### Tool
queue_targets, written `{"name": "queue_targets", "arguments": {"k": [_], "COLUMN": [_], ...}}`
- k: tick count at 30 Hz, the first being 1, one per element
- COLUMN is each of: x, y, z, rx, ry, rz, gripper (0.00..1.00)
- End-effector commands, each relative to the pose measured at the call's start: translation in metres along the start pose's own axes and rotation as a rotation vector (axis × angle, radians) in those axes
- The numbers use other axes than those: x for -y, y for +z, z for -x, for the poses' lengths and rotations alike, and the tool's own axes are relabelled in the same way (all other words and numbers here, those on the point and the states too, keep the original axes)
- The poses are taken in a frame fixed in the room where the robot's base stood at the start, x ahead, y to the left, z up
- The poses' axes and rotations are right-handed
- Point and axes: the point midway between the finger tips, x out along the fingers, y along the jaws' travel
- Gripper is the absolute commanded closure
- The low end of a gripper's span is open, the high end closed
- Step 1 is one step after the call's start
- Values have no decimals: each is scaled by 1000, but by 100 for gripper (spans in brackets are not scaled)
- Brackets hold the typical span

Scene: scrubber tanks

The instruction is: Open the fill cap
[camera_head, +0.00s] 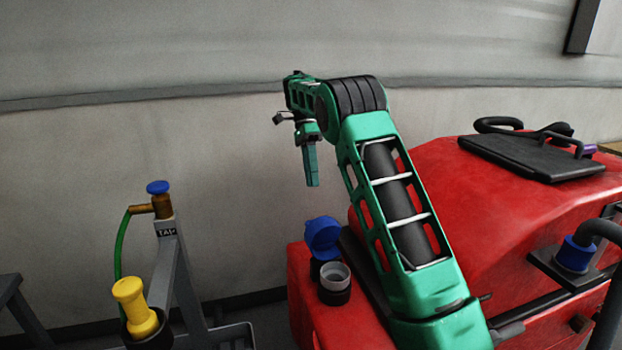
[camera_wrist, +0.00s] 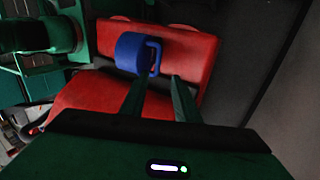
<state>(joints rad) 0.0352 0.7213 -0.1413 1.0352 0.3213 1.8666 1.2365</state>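The fill cap (camera_head: 322,236) is blue and sits at the left end of the red scrubber machine (camera_head: 470,220). It stands tilted up beside a pale grey filler neck (camera_head: 335,276) with a dark collar, whose mouth is uncovered. In the wrist view the blue cap (camera_wrist: 132,52) shows with a loop on its right side; the neck is not clear there. My gripper (camera_head: 313,184) points down above the cap, apart from it. In the wrist view my gripper's fingers (camera_wrist: 160,78) are apart with nothing held between them.
A yellow plug (camera_head: 136,307) and a blue-topped tap (camera_head: 158,200) with a green hose stand at the left. A black lid (camera_head: 530,158) with handles and a blue-collared hose (camera_head: 574,254) are on the machine's right. A pale wall (camera_head: 200,140) rises behind.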

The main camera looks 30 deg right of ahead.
Motion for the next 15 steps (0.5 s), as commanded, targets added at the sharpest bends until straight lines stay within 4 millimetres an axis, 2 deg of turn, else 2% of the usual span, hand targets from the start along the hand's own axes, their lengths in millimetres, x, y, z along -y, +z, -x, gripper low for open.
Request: {"name": "queue_targets", "arguments": {"k": [5, 7, 9, 11, 15], "x": [0, 0, 0, -1, -1], "y": [0, 0, -1, -3, -9], "z": [0, 0, 0, 0, -2], "rx": [0, -1, -5, -14, -60], "ry": [0, -1, -11, -26, -92], "rz": [0, 5, 33, 86, 328], "gripper": [71, 88, 100, 100, 100]}}
